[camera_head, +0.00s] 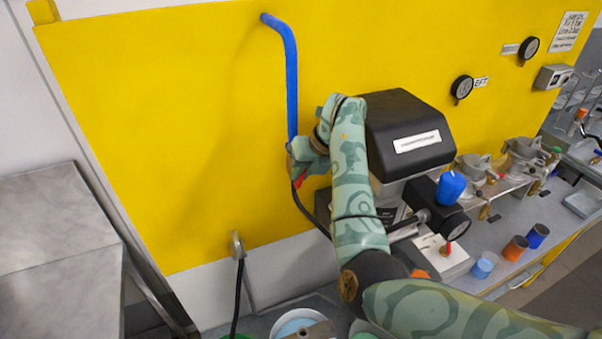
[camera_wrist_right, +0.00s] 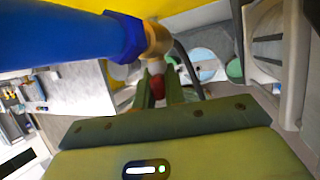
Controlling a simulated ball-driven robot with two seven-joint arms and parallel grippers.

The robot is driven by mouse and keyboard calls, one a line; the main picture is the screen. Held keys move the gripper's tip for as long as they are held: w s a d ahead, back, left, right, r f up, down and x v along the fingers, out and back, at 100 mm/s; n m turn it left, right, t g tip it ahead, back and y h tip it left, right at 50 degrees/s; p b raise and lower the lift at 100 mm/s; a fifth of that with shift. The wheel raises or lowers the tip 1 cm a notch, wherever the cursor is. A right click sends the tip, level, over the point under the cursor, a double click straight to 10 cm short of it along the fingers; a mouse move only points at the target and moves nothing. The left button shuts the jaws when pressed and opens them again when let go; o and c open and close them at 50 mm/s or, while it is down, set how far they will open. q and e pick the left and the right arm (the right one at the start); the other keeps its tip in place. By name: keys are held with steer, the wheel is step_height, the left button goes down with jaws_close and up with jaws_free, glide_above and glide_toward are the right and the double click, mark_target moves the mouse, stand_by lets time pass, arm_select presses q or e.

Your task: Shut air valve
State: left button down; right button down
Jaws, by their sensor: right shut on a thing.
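A blue air pipe (camera_head: 291,85) runs down the yellow wall and ends at the air valve. In the right wrist view the pipe (camera_wrist_right: 70,35) meets the valve's brass body (camera_wrist_right: 157,40). The valve's red handle (camera_wrist_right: 157,84) lies between the fingertips of my right gripper (camera_wrist_right: 160,93), which is shut on it. In the head view my right gripper (camera_head: 299,171) is at the pipe's lower end, and a bit of red shows there; the wrist hides much of the valve. My left gripper is not in view.
A black-topped machine (camera_head: 408,135) stands right beside my right arm. A black hose (camera_head: 308,212) runs below the valve. Gauges (camera_head: 462,88) and a grey box (camera_head: 553,76) are on the yellow wall (camera_head: 150,120). Cups (camera_head: 515,247) stand on the bench at right. A grey table (camera_head: 60,240) is at left.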

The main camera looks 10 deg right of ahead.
steer(key=shift+d+f+m+y+b, duration=0.15)
steer(key=shift+m+y+b, duration=0.25)
steer(key=shift+y+b, duration=0.85)
steer(key=shift+y, duration=0.45)
steer(key=c, duration=1.5)
jaws_free()
steer(key=shift+o, duration=0.2)
